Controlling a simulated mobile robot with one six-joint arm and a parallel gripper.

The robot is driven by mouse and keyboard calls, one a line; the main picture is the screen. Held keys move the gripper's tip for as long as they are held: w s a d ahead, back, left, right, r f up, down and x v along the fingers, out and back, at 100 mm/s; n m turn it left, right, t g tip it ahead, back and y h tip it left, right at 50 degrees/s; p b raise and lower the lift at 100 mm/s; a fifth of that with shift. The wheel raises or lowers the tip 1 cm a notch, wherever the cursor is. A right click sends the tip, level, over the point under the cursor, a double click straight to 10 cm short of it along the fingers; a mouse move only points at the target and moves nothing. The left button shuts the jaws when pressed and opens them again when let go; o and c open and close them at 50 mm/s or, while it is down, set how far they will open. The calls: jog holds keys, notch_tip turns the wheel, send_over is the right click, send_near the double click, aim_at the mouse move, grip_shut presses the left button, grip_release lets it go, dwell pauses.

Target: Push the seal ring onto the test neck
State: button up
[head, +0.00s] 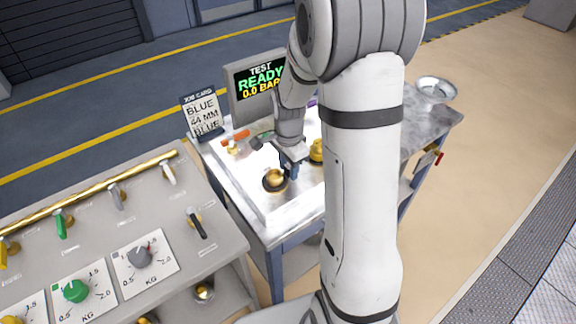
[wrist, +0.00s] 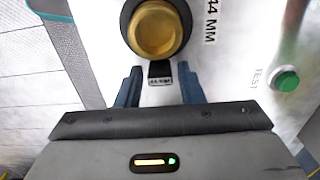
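A round brass piece, seemingly the test neck (head: 275,177), stands on the metal bench top; it also shows in the wrist view (wrist: 158,30). A black ring (wrist: 127,14) surrounds it, and a black tab (wrist: 160,73) with a small label sticks out from the ring. How far down the ring sits cannot be told. My gripper (wrist: 161,82) has its two blue fingers apart, one on each side of the tab, with gaps visible between. In the head view my gripper (head: 288,170) is just beside the brass piece, partly hidden by my arm.
A screen (head: 260,80) reads TEST READY 0.0 BAR. A job card (head: 202,115) stands left of it. A yellow fitting (head: 317,150) is right of my gripper. A green button (wrist: 287,81) is marked TEST. A bowl (head: 436,88) sits at far right; a control panel (head: 120,235) stands left.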

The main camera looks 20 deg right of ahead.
aim_at(288, 166)
jog(key=shift+o, duration=1.1)
notch_tip(288, 166, up, 7)
jog(key=shift+r+b, duration=0.2)
jog(key=shift+b, duration=0.15)
jog(key=shift+r, duration=0.25)
